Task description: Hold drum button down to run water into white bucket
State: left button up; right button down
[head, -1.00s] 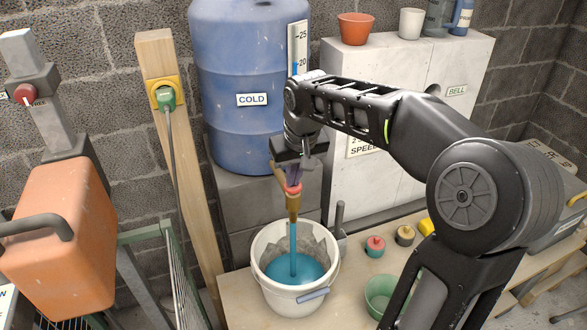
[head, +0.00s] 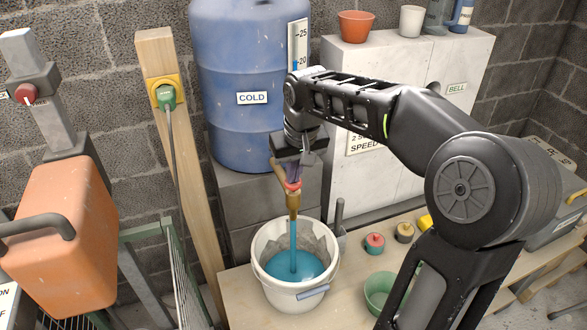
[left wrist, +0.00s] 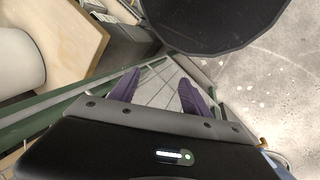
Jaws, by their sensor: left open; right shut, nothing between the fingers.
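The blue drum (head: 250,80) labelled COLD stands at the back with a level gauge (head: 298,48) on its side. Its brass tap (head: 293,199) has a red button (head: 292,186) on top. My right gripper (head: 293,176) is shut and empty, its fingertips down at the button and seemingly touching it. A blue stream of water (head: 293,245) runs from the tap into the white bucket (head: 266,284), where blue water (head: 292,264) covers the bottom part. In the left wrist view my left gripper (left wrist: 158,88) is open and empty, away from the drum.
A white cabinet (head: 345,75) stands behind. A wooden post (head: 188,190) and an orange box (head: 66,238) are on the left.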

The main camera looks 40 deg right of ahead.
aim_at(295, 185)
notch_tip(295, 185, up, 4)
jog(key=shift+f+p, duration=0.1)
jog(key=shift+p, duration=1.15)
jog(key=shift+s+a+r+b, duration=0.1)
jog(key=shift+s+r+b, duration=0.2)
jog(key=shift+r+b, duration=0.35)
pick_arm(q)
jog(key=shift+s+a+r+b, duration=0.15)
jog(key=shift+s+r+b, duration=0.05)
jog(key=shift+r+b, duration=0.25)
pick_arm(e)
jog(key=v, duration=0.8)
jog(key=shift+r, duration=0.15)
